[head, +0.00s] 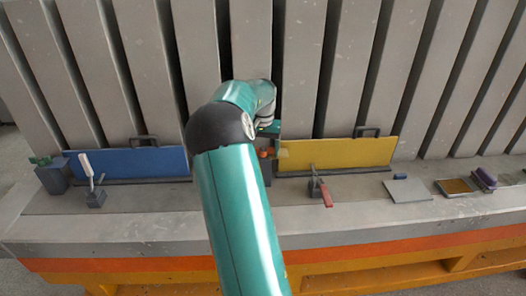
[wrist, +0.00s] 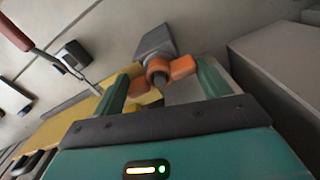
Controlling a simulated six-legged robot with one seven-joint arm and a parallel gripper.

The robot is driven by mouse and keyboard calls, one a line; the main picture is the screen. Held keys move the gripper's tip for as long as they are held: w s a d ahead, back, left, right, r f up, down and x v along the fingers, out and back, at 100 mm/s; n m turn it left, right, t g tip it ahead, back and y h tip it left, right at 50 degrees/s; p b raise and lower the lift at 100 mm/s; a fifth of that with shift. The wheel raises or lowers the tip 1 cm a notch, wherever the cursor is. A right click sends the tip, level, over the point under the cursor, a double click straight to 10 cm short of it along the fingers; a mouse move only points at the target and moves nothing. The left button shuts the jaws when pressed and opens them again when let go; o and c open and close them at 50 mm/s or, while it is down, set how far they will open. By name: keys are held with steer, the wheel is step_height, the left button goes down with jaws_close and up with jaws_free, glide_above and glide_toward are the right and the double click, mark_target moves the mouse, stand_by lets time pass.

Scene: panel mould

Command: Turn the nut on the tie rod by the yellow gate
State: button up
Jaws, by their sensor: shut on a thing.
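The nut (wrist: 158,66) is orange with stubby wings and sits on the end of a dark tie rod (wrist: 160,74) in front of a grey block (wrist: 155,41). My gripper (wrist: 163,76) has a green finger on each side of the nut and is shut on its wings. The yellow gate (head: 345,153) stands upright just right of my gripper in the head view; part of it also shows at the left of the wrist view (wrist: 68,124). In the head view, my arm hides most of the gripper, and only a bit of orange shows.
A blue gate (head: 130,162) stands to the left, with a clamp (head: 95,182) before it. A red-handled clamp (head: 322,190) stands before the yellow gate. A grey plate (head: 408,190), a brown tray (head: 456,187) and a purple-topped item (head: 485,179) lie at right. Tall grey panels rise behind.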

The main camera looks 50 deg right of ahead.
steer(key=shift+m, duration=0.3)
steer(key=shift+m, duration=0.8)
jaws_close()
steer(key=shift+m, duration=0.8)
steer(key=shift+m, duration=1.8)
steer(key=shift+m, duration=1.7)
